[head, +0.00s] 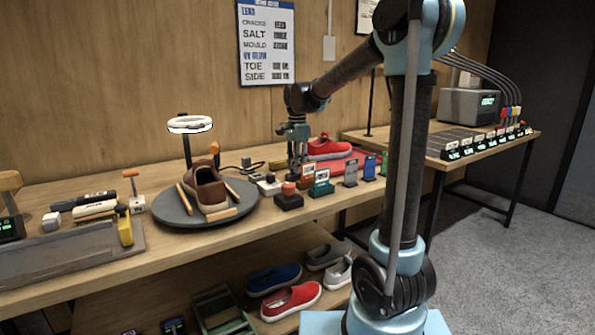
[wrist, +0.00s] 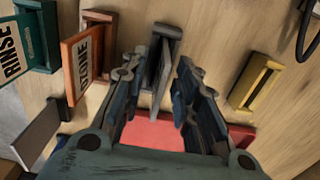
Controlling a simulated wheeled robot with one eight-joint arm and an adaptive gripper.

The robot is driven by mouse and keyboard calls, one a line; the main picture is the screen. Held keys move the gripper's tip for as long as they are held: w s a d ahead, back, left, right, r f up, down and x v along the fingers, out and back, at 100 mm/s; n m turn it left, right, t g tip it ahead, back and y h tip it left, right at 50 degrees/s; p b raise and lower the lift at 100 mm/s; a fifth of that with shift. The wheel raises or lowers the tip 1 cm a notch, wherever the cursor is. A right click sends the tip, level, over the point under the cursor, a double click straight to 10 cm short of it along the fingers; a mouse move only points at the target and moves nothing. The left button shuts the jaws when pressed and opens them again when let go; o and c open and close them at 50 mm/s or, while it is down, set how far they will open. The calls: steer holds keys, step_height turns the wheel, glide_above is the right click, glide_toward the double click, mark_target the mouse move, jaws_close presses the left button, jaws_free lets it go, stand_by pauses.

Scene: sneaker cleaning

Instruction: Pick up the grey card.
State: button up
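My gripper (wrist: 158,72) is open, pointing down, with a finger on each side of a dark grey card in a narrow holder (wrist: 162,52). The card stands edge-on between the fingertips, and I see no clear contact. In the head view my gripper (head: 297,172) is low over the table, behind the orange card (head: 307,171), and it hides that spot. Another grey card (head: 351,173) stands in a holder to the right of the teal card (head: 321,180). A plain grey panel (wrist: 36,132) shows at the lower left of the wrist view.
Close by in the wrist view are the teal RINSE card (wrist: 36,42), the orange card (wrist: 82,62) and a yellow holder (wrist: 254,82).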

jaws_close()
steer(key=shift+r, duration=0.1)
